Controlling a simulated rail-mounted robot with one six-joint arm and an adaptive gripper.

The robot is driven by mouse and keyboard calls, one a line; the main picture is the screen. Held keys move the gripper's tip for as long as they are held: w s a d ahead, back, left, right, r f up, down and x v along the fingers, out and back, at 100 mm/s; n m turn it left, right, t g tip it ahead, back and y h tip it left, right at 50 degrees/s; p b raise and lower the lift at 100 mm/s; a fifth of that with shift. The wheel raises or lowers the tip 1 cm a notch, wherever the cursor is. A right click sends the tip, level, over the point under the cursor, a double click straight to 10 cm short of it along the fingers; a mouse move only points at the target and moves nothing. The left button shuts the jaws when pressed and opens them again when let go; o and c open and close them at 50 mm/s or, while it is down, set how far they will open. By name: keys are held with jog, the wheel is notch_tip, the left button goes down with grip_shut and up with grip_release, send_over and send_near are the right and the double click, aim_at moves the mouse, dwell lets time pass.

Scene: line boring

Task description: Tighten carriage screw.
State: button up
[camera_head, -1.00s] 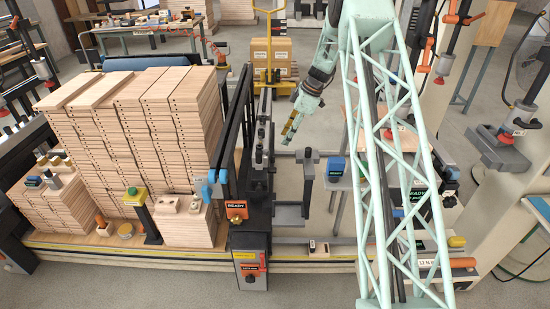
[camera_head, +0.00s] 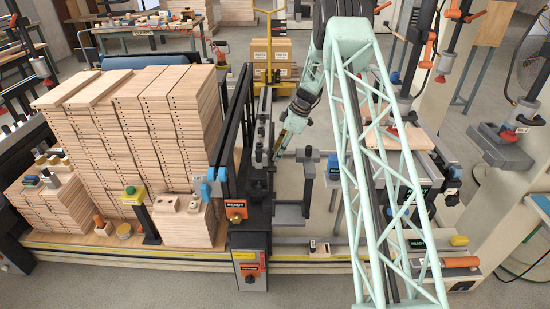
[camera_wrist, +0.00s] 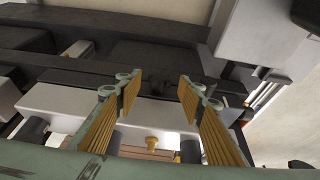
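My gripper (camera_wrist: 158,95) is open and empty in the wrist view, its two ribbed yellow pads standing well apart. In the head view my gripper (camera_head: 281,144) hangs tilted just right of the black carriage machine (camera_head: 258,180). In the wrist view a small brass-coloured knob (camera_wrist: 152,143) shows low between the fingers, against a pale block. A dark bar with slots (camera_wrist: 150,65) runs across beyond the fingertips. I cannot tell which part is the carriage screw. I see no contact between the fingers and any part.
Tall stacks of drilled boards (camera_head: 140,110) stand left of the machine. An orange READY sign (camera_head: 236,208) and a grey control box (camera_head: 250,268) are at its front. A dark upright bracket (camera_head: 308,180) stands close on the right. A yellow cart with cartons (camera_head: 272,55) is behind.

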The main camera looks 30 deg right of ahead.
jog(key=shift+x, duration=1.35)
jog(key=shift+c, duration=0.8)
jog(key=c, duration=0.7)
